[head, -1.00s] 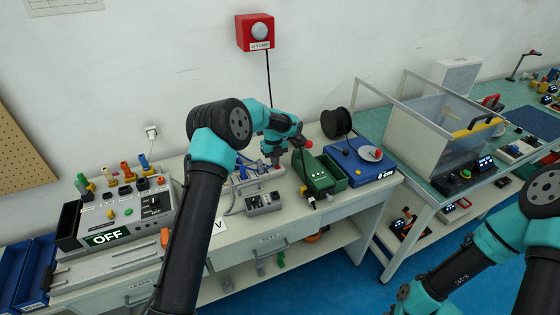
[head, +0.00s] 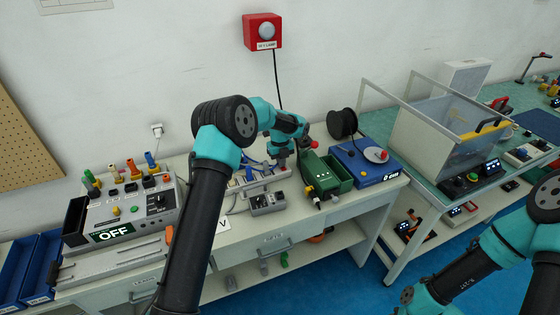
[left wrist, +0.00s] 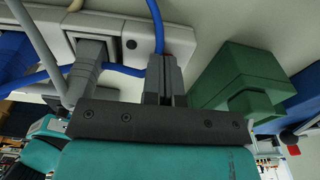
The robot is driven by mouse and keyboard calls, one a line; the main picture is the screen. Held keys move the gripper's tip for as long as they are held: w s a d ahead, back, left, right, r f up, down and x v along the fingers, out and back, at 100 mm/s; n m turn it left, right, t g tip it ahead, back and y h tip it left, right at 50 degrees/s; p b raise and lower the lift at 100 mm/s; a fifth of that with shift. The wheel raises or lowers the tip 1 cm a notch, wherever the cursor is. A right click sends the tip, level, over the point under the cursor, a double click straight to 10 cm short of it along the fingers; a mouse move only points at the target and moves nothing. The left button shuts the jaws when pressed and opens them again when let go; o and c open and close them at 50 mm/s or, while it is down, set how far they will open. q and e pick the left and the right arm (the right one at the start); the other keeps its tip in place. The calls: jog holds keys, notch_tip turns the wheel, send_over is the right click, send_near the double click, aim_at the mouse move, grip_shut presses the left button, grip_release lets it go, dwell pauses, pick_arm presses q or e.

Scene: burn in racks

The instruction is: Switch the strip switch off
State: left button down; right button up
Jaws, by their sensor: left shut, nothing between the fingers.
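The power strip (head: 254,184), pale with plugs in it, lies on the middle bench. In the left wrist view the strip (left wrist: 187,36) runs along the top, with a grey plug and blue cable. Its switch cannot be made out clearly; my arm and fingers cover part of the strip's right end. My left gripper (head: 282,166) points down at that end; in the left wrist view its fingers (left wrist: 165,70) are together and empty, close to the strip. Contact cannot be told. My right arm shows at the lower right, but its fingertips are not visible.
A green box (head: 322,176) stands just right of the strip, with a blue unit (head: 365,168) and black cable reel beyond. A grey meter-like box (head: 267,203) sits in front. A red lamp box (head: 262,32) is on the wall.

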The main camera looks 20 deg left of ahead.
pick_arm(q)
jog(key=shift+s+d+f, duration=0.2)
jog(key=shift+s+f, duration=0.15)
jog(key=shift+f, duration=0.2)
notch_tip(320, 180, up, 15)
jog(key=w+a, duration=0.1)
jog(key=shift+w, duration=0.15)
jog(key=shift+r, duration=0.1)
dwell(0.4)
